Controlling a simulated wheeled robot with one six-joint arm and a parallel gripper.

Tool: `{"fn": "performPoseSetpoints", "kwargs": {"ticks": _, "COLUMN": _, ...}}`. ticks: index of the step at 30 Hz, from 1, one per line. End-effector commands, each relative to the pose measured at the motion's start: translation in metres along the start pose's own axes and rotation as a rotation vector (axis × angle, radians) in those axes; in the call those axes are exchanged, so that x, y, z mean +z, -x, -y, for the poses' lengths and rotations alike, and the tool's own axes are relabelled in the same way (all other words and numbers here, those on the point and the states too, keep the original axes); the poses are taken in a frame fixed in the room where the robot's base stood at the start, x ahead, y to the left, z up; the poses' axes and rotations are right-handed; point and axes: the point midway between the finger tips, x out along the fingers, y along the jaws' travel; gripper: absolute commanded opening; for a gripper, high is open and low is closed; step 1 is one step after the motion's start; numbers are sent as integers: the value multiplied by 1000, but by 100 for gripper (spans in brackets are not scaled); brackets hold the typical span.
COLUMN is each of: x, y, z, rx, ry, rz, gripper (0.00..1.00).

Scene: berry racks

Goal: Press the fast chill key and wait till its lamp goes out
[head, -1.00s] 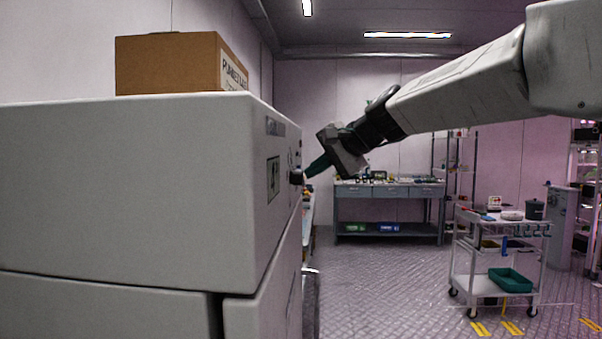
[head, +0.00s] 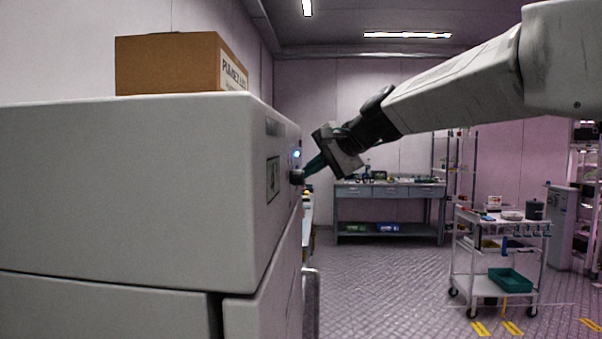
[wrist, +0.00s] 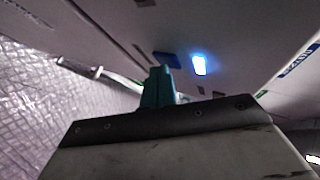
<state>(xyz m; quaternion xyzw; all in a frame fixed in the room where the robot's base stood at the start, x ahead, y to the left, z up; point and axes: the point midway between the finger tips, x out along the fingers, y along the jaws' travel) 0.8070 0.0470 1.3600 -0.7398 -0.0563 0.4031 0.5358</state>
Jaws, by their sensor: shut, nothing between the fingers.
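The large pale grey cabinet (head: 130,190) fills the left of the head view, with its control panel on the face turned to the right. A small blue-white lamp (head: 297,154) is lit on that panel; it also glows in the wrist view (wrist: 199,65). A dark blue key (wrist: 167,60) lies left of the lamp in the wrist view. My gripper (head: 307,170), with teal fingers, is shut and empty, its tips close to the panel. In the wrist view the fingertips (wrist: 161,70) overlap the key's lower edge; I cannot tell whether they touch it.
A dark round knob (head: 296,177) sticks out below the lamp. A cardboard box (head: 170,63) stands on the cabinet. A workbench (head: 390,192) is at the back, and a white cart (head: 470,285) with a teal tray (head: 510,280) at the right. The floor between is clear.

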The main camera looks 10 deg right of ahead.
Motion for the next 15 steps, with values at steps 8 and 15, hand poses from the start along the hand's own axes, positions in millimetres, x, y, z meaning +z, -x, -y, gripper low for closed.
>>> {"fn": "performPoseSetpoints", "kwargs": {"ticks": 8, "x": -2, "y": 2, "z": -2, "rx": 1, "ry": 0, "rz": 1, "gripper": 0}}
{"fn": "performPoseSetpoints", "kwargs": {"ticks": 15, "x": -8, "y": 10, "z": -8, "rx": 1, "ry": -1, "rz": -1, "gripper": 0}}
